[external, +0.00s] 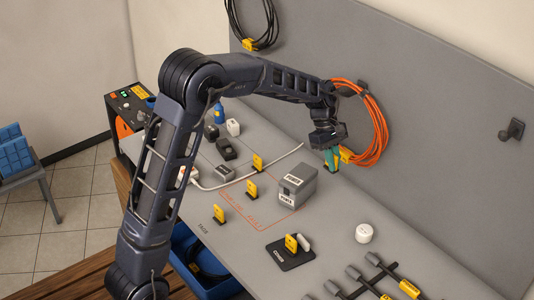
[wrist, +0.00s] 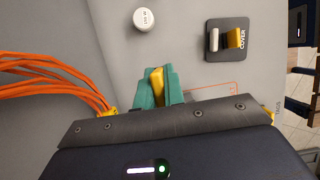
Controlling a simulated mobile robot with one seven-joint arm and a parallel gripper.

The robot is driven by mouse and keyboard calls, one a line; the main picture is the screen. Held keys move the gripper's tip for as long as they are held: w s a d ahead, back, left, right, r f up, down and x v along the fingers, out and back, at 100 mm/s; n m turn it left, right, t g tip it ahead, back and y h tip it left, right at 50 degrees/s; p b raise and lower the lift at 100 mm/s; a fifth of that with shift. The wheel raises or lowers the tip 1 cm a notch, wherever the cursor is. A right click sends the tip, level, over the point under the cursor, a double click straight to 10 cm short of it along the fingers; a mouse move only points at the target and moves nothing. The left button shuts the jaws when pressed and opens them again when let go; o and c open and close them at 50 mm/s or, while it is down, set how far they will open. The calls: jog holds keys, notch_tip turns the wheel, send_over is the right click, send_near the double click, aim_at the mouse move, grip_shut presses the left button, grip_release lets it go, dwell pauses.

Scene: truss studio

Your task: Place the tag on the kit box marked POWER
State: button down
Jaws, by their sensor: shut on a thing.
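A grey kit box (external: 298,187) stands on the bench, with white labels on its top and front; the lettering is too small to read for sure. It is not visible in the wrist view. My gripper (external: 332,159) is above the bench near the back panel, to the right of the box and higher in the picture. In the wrist view its teal fingers (wrist: 155,88) are shut on a yellow tag (wrist: 157,80), which shows between them. In the external view the fingers mostly hide this tag.
An orange cable coil (external: 371,125) hangs on the panel close to my gripper. Several yellow tags on black stands, such as one tag (external: 251,189), are left of the box. A COVER pad (external: 290,256), a white round piece (external: 364,233) and dark tools (external: 376,262) lie nearer the front.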

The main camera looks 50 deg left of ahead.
notch_tip(320, 180, up, 9)
send_over(304, 179)
jog(key=a, duration=0.2)
notch_tip(304, 179, down, 20)
jog(key=shift+d+f, duration=0.1)
jog(key=c, duration=1.9)
grip_release()
jog(key=shift+f, duration=0.1)
jog(key=o, duration=0.4)
